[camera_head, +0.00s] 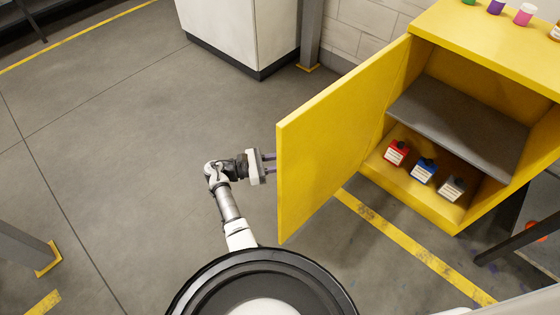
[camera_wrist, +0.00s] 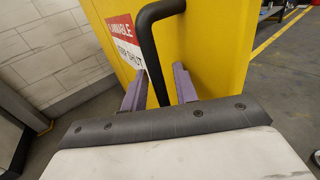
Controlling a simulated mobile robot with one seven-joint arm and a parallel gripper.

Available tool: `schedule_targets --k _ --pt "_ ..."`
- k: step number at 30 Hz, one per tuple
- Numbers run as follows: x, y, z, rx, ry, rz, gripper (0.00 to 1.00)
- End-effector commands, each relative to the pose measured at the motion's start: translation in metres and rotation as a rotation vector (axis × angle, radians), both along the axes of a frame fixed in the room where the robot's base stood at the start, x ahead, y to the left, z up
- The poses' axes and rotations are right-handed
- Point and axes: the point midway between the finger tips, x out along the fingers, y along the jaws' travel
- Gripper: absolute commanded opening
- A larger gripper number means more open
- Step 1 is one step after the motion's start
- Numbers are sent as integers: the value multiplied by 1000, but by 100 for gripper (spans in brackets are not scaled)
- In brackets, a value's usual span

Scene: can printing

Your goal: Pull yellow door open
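The yellow door (camera_head: 335,135) of the cabinet stands swung wide open to the left, with the cabinet's inside showing. My gripper (camera_head: 270,163) is at the door's outer face, near its free edge. In the wrist view, the door (camera_wrist: 220,45) fills the middle and bears a red and white label (camera_wrist: 125,40). Its black bent handle (camera_wrist: 150,45) runs down between the two purple fingers of my gripper (camera_wrist: 160,85). The fingers are apart, with some gap beside the handle; I cannot tell whether either touches it. The handle is hidden behind the door in the head view.
The yellow cabinet (camera_head: 445,205) holds a grey shelf (camera_head: 455,120), with red, blue and grey containers below it. Several small bottles stand on top. A white cabinet (camera_head: 240,35) and a grey post (camera_head: 311,30) are at the back. The floor left of the door is clear.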

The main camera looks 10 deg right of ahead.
Motion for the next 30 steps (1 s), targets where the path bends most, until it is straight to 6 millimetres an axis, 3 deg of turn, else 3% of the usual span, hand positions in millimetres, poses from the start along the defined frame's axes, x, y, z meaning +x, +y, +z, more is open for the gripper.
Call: schedule_targets --k 8,14,23,30 --pt "0 6 0 0 -2 0 29" --pt "-1 41 -2 1 -2 4 29" --pt "-5 116 -2 0 -2 5 29" --pt "-6 132 0 0 -1 1 29"
